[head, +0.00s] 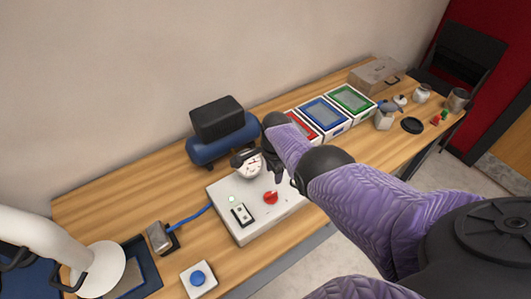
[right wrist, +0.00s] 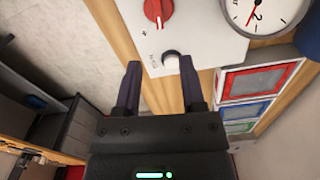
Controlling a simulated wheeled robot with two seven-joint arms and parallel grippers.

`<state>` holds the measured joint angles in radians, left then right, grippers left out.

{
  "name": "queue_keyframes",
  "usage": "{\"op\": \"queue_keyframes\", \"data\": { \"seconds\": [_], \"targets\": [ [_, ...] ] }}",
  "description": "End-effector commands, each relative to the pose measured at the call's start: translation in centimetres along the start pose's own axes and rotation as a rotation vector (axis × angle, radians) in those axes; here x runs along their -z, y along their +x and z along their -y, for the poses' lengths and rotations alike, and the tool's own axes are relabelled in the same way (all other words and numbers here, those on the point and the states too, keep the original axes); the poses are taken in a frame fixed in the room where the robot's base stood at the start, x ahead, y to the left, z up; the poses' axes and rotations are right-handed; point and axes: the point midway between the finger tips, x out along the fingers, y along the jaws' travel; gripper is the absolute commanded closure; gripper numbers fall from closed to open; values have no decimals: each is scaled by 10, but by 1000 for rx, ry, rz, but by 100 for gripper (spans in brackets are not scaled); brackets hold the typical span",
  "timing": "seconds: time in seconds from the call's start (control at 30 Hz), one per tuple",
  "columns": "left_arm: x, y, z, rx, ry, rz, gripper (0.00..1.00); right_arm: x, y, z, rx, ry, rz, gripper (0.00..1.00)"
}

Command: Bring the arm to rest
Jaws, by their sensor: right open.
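My right arm (head: 365,205), in a purple sleeve, reaches in from the right in the head view. Its gripper (head: 277,172) is over the far right part of a white control box (head: 249,231). In the right wrist view the gripper (right wrist: 160,80) is open, its two dark fingers apart with nothing held. A small white-capped knob (right wrist: 171,60) on the box shows between and beyond the fingertips; I cannot tell whether they touch it. A red dial (head: 271,198) and a round gauge (head: 250,164) are on the box. My left gripper is not in view.
A blue tank with a black top (head: 219,119) stands behind the box. Red, blue (head: 324,113) and green trays line the back right. Bare wood (head: 110,205) shows at back left.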

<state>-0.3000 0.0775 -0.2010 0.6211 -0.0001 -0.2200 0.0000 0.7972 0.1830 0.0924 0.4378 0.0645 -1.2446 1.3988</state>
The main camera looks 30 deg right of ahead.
Motion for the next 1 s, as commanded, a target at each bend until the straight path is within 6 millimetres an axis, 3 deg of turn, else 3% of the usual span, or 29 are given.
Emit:
{"op": "queue_keyframes", "data": {
  "seconds": [0.13, 0.23, 0.43, 0.7, 1.0],
  "targets": [
    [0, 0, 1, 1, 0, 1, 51, 0, 1, -1, 1, -11, -3, 49],
    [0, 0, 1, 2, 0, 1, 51, 2, 10, -10, 16, -132, -36, 49],
    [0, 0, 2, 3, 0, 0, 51, -16, 23, -69, 71, -741, -151, 49],
    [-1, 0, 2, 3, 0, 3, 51, -59, -9, -149, 138, -1306, -205, 49],
    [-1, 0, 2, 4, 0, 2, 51, -87, -57, -210, 212, -1652, -233, 49]
  ]
}}
